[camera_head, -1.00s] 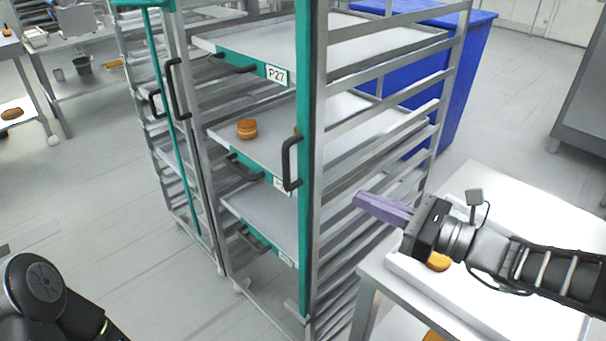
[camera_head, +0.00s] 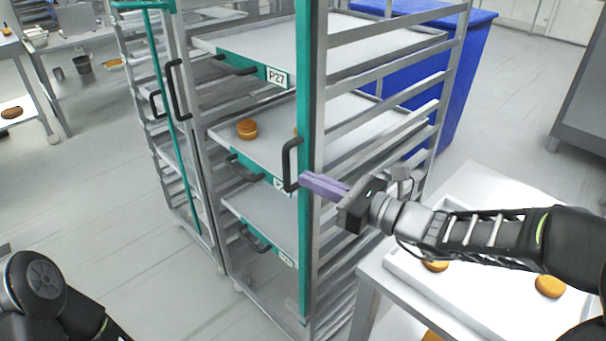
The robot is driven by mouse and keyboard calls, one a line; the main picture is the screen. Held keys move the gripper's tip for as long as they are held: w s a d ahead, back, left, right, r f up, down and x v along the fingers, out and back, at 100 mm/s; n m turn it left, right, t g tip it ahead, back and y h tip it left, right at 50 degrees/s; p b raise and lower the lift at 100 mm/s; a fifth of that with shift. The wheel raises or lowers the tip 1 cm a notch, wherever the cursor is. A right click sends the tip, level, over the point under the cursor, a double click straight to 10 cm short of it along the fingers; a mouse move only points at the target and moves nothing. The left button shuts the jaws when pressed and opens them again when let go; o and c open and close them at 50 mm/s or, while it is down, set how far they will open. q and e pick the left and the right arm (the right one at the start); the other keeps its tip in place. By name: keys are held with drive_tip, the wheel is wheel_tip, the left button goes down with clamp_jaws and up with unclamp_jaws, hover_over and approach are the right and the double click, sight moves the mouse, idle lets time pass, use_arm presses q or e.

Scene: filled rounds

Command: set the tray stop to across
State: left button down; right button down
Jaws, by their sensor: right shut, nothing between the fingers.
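The tray rack (camera_head: 226,210) stands in the middle, with a teal upright bar (camera_head: 307,95) along its front right post; it looks like the tray stop. A black loop handle (camera_head: 287,165) sticks out from this bar to the left. The bar stands upright at the side of the tray fronts and leaves most of them uncovered. My right gripper (camera_head: 304,182) has its purple fingers shut and empty, at the bar just right of the handle's lower end. I cannot tell if they touch it. My left gripper is out of view.
The rack holds trays with teal fronts, the top one labelled P27 (camera_head: 277,77); a filled round (camera_head: 247,129) sits on the middle tray. A second rack with a teal bar (camera_head: 172,120) adjoins at left. A blue bin (camera_head: 462,75) stands behind. A table with a white tray (camera_head: 470,310) is at right.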

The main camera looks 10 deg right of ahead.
sight(283, 164)
drive_tip(key=x, duration=0.2)
drive_tip(key=shift+w+a, duration=0.15)
drive_tip(key=shift+a, duration=0.05)
drive_tip(key=x, duration=0.2)
drive_tip(key=b+x, duration=0.1)
drive_tip(key=d+b+x, duration=0.1)
drive_tip(key=x, duration=0.1)
drive_tip(key=shift+w+a+r, duration=0.15)
drive_tip(key=shift+w+a, duration=0.15)
drive_tip(key=shift+w, duration=0.4)
